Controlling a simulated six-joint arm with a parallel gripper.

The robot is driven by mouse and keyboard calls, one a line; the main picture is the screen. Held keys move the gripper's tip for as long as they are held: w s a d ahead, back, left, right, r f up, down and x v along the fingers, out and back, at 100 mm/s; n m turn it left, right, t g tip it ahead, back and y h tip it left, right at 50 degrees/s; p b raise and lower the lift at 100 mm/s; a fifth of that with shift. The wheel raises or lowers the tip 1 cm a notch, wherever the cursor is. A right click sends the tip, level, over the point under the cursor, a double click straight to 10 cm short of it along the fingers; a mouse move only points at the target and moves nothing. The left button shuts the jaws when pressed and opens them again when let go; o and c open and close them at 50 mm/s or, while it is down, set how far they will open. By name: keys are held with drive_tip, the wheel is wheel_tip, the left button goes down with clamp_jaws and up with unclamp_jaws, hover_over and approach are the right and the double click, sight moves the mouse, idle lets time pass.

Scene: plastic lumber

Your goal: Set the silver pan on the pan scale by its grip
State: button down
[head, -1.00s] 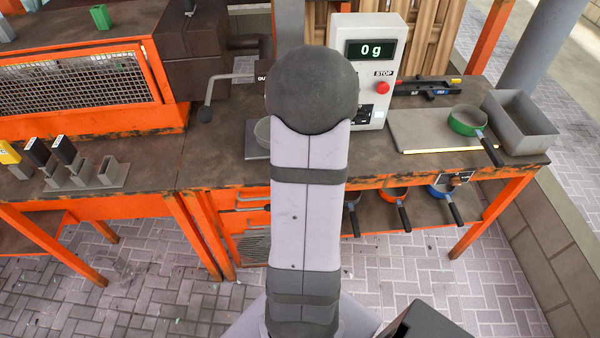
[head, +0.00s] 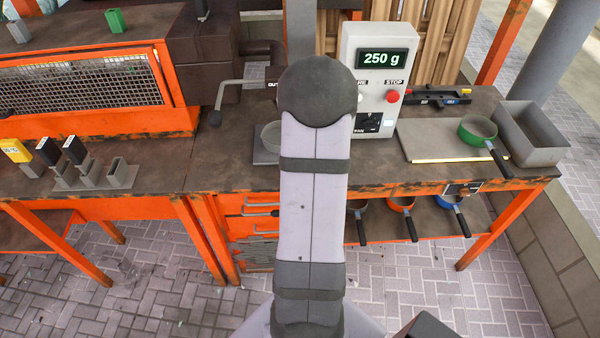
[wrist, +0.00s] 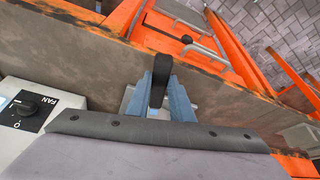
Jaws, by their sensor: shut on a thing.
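The silver pan (head: 271,135) shows as a round grey rim and wall at the left of my arm in the head view. It appears to rest on the flat grey plate of the pan scale (head: 258,158); my arm covers its right side. The display (head: 382,59) on the pale box reads 250 g. In the wrist view, my gripper (wrist: 163,72) has its blue fingers shut on the pan's black grip (wrist: 160,82). The pan's bowl is mostly hidden there. The gripper is hidden behind my arm in the head view.
A green pan (head: 478,133) sits on a grey board (head: 435,147) beside an empty grey bin (head: 531,143) at right. Several pans are on the shelf below. A crank handle (head: 216,117) projects left of the scale. The box has a red button (head: 393,96).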

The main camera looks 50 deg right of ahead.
drive_tip(key=c, duration=1.5)
unclamp_jaws()
drive_tip(key=shift+r, duration=0.1)
drive_tip(key=shift+v, duration=3.6)
